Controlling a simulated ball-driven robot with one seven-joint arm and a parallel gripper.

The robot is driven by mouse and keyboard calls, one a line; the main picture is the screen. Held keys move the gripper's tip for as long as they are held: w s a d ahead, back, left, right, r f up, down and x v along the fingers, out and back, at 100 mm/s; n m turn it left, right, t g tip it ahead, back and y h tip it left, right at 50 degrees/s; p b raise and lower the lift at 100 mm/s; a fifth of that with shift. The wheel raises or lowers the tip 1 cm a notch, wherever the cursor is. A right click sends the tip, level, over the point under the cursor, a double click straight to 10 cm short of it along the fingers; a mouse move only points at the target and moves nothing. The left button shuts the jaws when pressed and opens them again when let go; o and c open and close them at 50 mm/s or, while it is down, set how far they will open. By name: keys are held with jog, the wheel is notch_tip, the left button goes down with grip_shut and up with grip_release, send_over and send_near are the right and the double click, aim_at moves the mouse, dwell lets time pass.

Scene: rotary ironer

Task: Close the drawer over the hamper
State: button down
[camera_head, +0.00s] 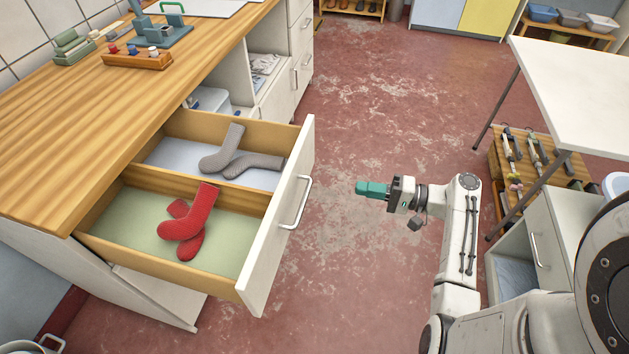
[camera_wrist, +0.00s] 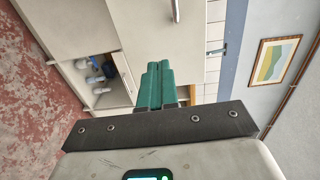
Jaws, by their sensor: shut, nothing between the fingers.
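The drawer (camera_head: 250,280) is pulled well out from under the wooden counter at the left in the head view. Its white front has a silver bar handle (camera_head: 296,203). A divider splits it: grey socks (camera_head: 235,160) lie in the far compartment, red socks (camera_head: 190,225) in the near one. A white panel (camera_head: 150,295) slants out beneath the drawer; I cannot tell whether it belongs to the hamper. My gripper (camera_head: 360,188) is shut and empty, right of the drawer front and apart from it. Its green fingers (camera_wrist: 154,82) touch along their length in the wrist view.
The wooden counter (camera_head: 60,130) carries a rack of spools (camera_head: 138,60). A white table (camera_head: 590,90) and a low cabinet (camera_head: 545,240) stand at the right. Red floor (camera_head: 385,110) lies clear between. In the wrist view, a framed picture (camera_wrist: 275,60) hangs on the wall.

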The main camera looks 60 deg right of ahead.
jog(key=p+x, duration=0.1)
jog(key=x, duration=1.2)
jog(key=shift+w+d+r+p, duration=0.2)
jog(key=shift+w+r+p, duration=0.1)
jog(key=shift+w, duration=0.15)
jog(key=b, duration=1.8)
send_over(188, 168)
jog(key=s, duration=0.1)
jog(key=shift+s+d+f, duration=0.1)
jog(key=shift+d+f, duration=0.05)
jog(key=shift+f, duration=0.1)
jog(key=shift+w+r+b, duration=0.15)
jog(key=shift+w+b, duration=0.2)
jog(key=shift+w, duration=0.2)
jog(key=shift+a+r, duration=0.2)
jog(key=shift+r, duration=0.1)
